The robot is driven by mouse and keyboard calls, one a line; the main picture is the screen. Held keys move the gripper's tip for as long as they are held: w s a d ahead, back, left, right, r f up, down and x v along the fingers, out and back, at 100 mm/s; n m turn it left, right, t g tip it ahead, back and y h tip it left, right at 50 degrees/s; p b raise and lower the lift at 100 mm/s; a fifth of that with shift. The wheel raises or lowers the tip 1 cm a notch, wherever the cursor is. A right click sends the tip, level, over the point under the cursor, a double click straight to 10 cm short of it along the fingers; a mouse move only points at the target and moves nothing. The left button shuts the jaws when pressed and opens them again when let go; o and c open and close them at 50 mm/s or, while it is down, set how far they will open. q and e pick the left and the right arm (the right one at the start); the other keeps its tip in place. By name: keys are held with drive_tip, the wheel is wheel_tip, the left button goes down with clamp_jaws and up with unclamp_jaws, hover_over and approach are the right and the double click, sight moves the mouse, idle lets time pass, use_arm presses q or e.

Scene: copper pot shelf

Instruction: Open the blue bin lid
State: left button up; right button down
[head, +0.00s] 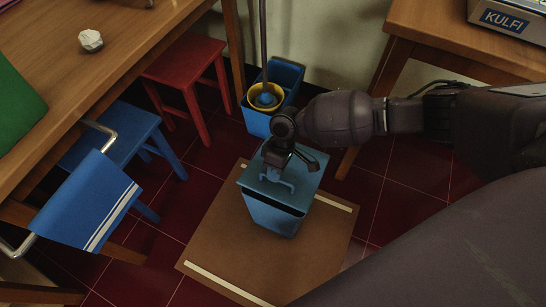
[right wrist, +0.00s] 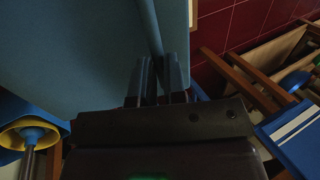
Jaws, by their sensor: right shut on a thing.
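The blue bin (head: 270,217) stands on a brown mat on the floor. Its blue lid (head: 252,183) covers the top, and a dark band shows under the lid's front edge. I cannot tell surely whether the lid is slightly raised. My right gripper (head: 280,168) comes down from above and is shut on the lid's handle (head: 287,184). In the right wrist view, the two fingers (right wrist: 158,72) close on a blue bar, the handle (right wrist: 149,28), in front of the lid's flat blue face (right wrist: 75,50). My left gripper is not in view.
The brown mat (head: 215,240) lies under the bin. A blue bucket (head: 285,75) with a yellow wringer and mop stands behind. A red stool (head: 185,65), a blue stool (head: 115,135) and a wooden table (head: 130,40) are left. Another table (head: 425,30) is at upper right.

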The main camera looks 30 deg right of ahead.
drive_tip(key=v, duration=0.3)
drive_tip(key=shift+w+d+p, duration=0.15)
drive_tip(key=shift+w+p, duration=0.05)
drive_tip(key=shift+p, duration=0.15)
drive_tip(key=shift+d+r, duration=0.15)
drive_tip(key=shift+r, duration=0.05)
drive_tip(key=shift+f, duration=0.15)
drive_tip(key=c, duration=1.2)
unclamp_jaws()
drive_tip(key=shift+d, duration=0.1)
drive_tip(key=shift+o, duration=0.2)
